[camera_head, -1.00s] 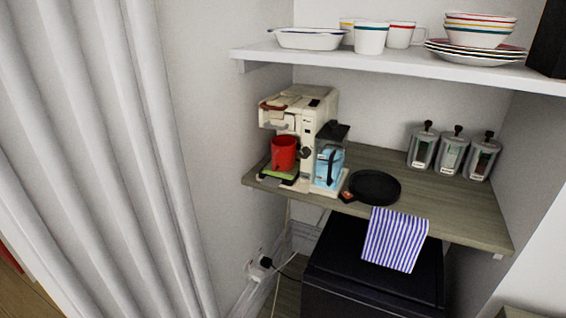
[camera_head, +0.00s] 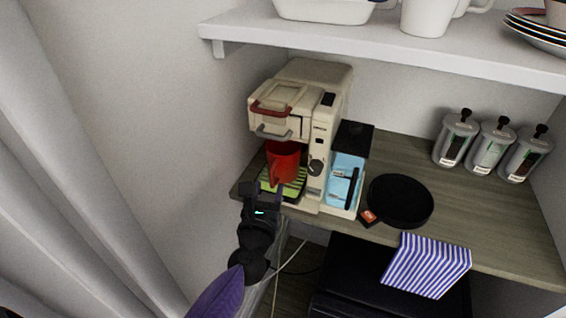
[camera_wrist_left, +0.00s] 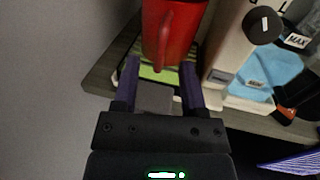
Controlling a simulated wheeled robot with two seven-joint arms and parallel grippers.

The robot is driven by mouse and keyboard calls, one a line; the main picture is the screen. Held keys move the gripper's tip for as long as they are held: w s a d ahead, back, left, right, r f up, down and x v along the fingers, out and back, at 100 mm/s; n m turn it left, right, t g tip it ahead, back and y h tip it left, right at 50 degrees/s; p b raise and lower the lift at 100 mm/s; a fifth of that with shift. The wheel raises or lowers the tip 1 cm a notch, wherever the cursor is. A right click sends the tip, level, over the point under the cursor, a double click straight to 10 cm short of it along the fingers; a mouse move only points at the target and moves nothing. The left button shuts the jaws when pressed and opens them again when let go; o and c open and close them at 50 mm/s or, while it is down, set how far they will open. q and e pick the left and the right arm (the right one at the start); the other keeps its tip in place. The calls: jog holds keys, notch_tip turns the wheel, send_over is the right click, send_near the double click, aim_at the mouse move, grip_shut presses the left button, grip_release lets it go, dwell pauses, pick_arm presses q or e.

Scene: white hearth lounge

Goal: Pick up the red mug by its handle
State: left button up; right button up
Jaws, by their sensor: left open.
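The red mug (camera_head: 282,160) stands upright on the green drip tray (camera_head: 293,186) of the cream coffee machine (camera_head: 318,105). Its handle faces my left gripper. In the left wrist view the mug (camera_wrist_left: 182,28) is at the top, with its handle (camera_wrist_left: 163,40) pointing down toward the gap between the fingers. My left gripper (camera_head: 264,188) is in front of the mug at the shelf's front left edge. In the left wrist view the left gripper (camera_wrist_left: 160,72) has its two purple fingers apart and nothing held between them. The right gripper is not in view.
A blue water tank (camera_head: 343,178) sits at the machine's right side, then a black pan (camera_head: 400,200). A striped cloth (camera_head: 427,265) hangs over the wooden shelf's (camera_head: 500,225) front. Several jars (camera_head: 492,146) stand at the back right. A white upper shelf (camera_head: 400,50) holds dishes.

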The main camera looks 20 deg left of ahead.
aim_at(271, 179)
pick_arm(q)
jog(key=x, duration=0.4)
jog(key=shift+w+b, duration=0.1)
jog(key=shift+b, duration=0.25)
grip_shut()
dwell(0.9)
